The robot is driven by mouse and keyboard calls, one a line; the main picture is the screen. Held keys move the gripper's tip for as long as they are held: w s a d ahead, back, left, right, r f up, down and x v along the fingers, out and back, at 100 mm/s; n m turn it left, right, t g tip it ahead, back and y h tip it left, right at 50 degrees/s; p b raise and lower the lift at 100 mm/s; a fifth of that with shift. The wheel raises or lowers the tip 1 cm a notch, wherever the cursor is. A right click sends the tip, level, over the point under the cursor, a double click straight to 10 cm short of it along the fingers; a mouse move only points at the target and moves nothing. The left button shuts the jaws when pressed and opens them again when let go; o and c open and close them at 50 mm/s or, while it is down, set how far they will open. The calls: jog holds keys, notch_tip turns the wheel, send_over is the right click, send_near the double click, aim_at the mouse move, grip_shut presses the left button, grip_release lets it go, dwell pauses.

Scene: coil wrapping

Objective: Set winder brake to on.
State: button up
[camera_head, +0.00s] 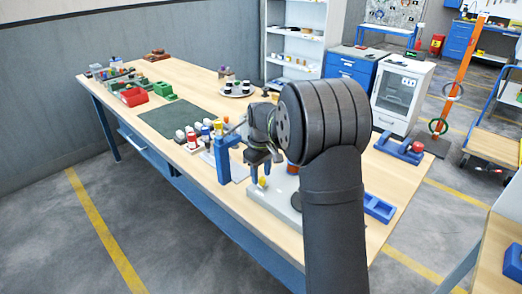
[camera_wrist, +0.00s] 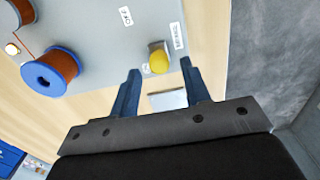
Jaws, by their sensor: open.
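The winder's grey base plate (camera_head: 262,203) lies at the near right end of the bench, partly hidden by my arm. In the wrist view, the plate (camera_wrist: 100,22) carries a short yellow-ended knob (camera_wrist: 159,60) near its edge, beside small white labels too small to read surely. The knob also shows in the head view (camera_head: 262,182), just below my gripper (camera_head: 264,165). My gripper (camera_wrist: 160,67) is open, with its blue fingertips on either side of the knob in the picture. I cannot tell whether they touch it, nor the brake's setting.
A blue-flanged spool of copper wire (camera_wrist: 50,72) stands on the plate, left of my fingers. A blue stand (camera_head: 224,158) is left of my gripper. A blue holder (camera_head: 399,148) and a blue tray (camera_head: 379,208) lie right of my arm. A green mat (camera_head: 172,120) is farther back.

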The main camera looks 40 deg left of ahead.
aim_at(261, 177)
notch_tip(261, 177, up, 16)
dwell(0.3)
jog(key=shift+f, duration=0.1)
dwell(0.4)
notch_tip(261, 177, down, 17)
jog(key=shift+d+f, duration=0.15)
jog(key=shift+d, duration=0.15)
dwell(0.4)
